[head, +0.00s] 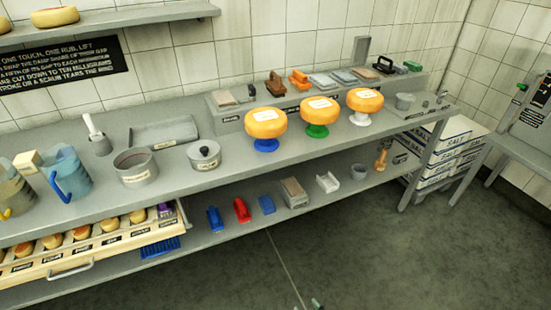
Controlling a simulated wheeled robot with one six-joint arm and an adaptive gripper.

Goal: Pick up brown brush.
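A brown brush (275,84) with a raised handle sits on the low raised ledge at the back of the long grey counter. An orange brush-like tool (298,80) is just to its right, and a grey block-like item (246,93) is to its left. The brown brush stands behind the orange cheese wheel (266,123) on the blue stand, and its top is unobstructed.
Two more cheese wheels on stands (319,110) (365,101) line the counter's front. A grey pot (135,168) and lidded pot (204,155) stand left. An open drawer (95,245) juts out below. The floor (370,245) in front is mostly clear.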

